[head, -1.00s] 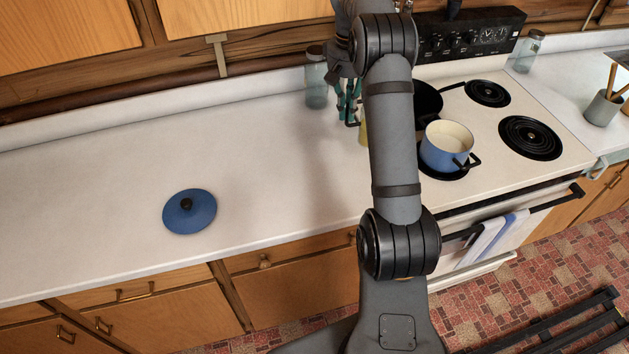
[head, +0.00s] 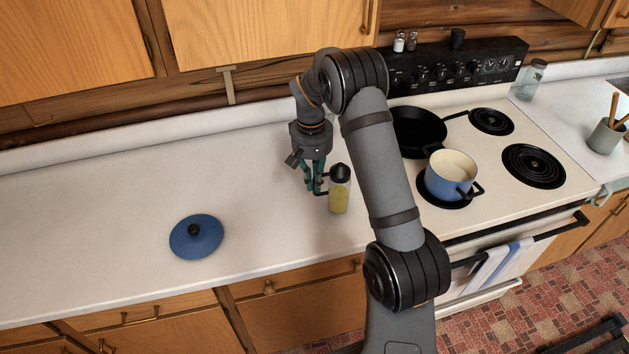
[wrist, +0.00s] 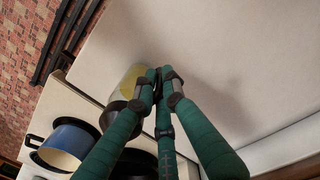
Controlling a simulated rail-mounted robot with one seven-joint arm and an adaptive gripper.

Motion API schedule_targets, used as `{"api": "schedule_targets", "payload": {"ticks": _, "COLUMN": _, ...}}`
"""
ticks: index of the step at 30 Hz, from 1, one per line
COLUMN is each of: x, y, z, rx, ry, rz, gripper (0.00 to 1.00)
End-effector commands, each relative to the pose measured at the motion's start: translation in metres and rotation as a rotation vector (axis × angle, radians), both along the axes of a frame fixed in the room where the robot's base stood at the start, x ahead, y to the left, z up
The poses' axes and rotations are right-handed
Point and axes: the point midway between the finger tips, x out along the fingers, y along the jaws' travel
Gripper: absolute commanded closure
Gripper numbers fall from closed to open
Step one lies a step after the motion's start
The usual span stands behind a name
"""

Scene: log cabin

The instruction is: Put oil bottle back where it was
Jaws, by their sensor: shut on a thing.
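The oil bottle (head: 339,197), with yellow oil and a dark cap, is upright at the counter's right part, left of the stove. My gripper (head: 318,189) is at its left side, with its green-sleeved fingers shut on it. In the wrist view the fingertips (wrist: 160,76) are close together and the bottle (wrist: 131,82) shows beside and partly behind the left finger. I cannot tell whether its base touches the counter.
The white counter (head: 110,200) is clear to the left except for a blue lid (head: 196,237). On the stove stand a blue pot (head: 449,178) and a black pan (head: 418,130). A glass jar (head: 531,80) stands right of the stove.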

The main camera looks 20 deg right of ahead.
Motion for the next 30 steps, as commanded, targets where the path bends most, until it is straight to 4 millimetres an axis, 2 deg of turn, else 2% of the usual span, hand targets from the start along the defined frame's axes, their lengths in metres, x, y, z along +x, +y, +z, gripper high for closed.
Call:
{"api": "schedule_targets", "payload": {"ticks": 3, "x": 0.000, "y": 0.000, "z": -0.007, "rx": 0.000, "ry": -0.001, "rz": 0.000, "gripper": 1.00}}
{"api": "schedule_targets", "payload": {"ticks": 15, "x": 0.001, "y": -0.001, "z": -0.014, "rx": -0.001, "ry": -0.003, "rz": -0.001, "gripper": 1.00}}
{"api": "schedule_targets", "payload": {"ticks": 16, "x": 0.000, "y": -0.001, "z": -0.013, "rx": 0.000, "ry": -0.001, "rz": -0.001, "gripper": 0.89}}
{"api": "schedule_targets", "payload": {"ticks": 24, "x": 0.000, "y": 0.000, "z": -0.013, "rx": 0.000, "ry": -0.001, "rz": -0.001, "gripper": 0.74}}
{"api": "schedule_targets", "payload": {"ticks": 30, "x": 0.000, "y": 0.000, "z": -0.013, "rx": 0.000, "ry": -0.001, "rz": 0.000, "gripper": 0.72}}
